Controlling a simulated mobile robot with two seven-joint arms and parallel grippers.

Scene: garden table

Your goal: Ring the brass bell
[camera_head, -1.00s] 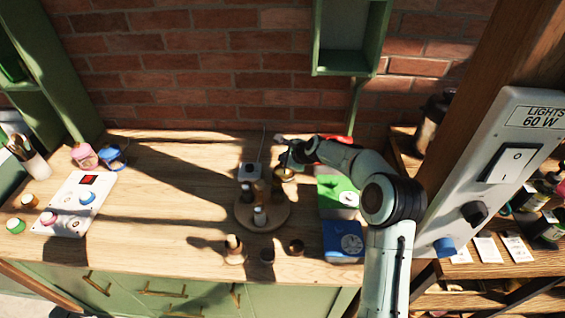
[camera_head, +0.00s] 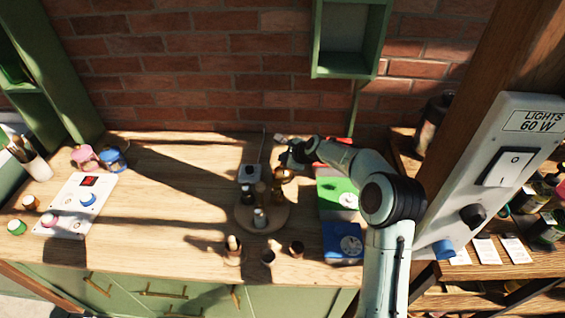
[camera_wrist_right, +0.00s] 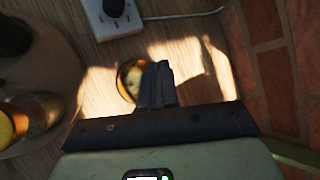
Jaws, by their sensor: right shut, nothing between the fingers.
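The brass bell (camera_head: 282,179) stands on the table behind and to the right of the round wooden tray (camera_head: 245,217). In the right wrist view a round golden top, seemingly the bell (camera_wrist_right: 127,80), shows beside my fingertips and is partly hidden by them. My right gripper (camera_head: 284,159) is at the bell's far side in the head view. Its fingers (camera_wrist_right: 157,85) are shut and hold nothing. I cannot tell whether they touch the bell. My left gripper is not in view.
Green (camera_head: 338,194) and blue (camera_head: 342,243) boxes lie right of the tray, under my arm's side. Small pots (camera_head: 267,256) stand in front. The table's left middle is clear.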

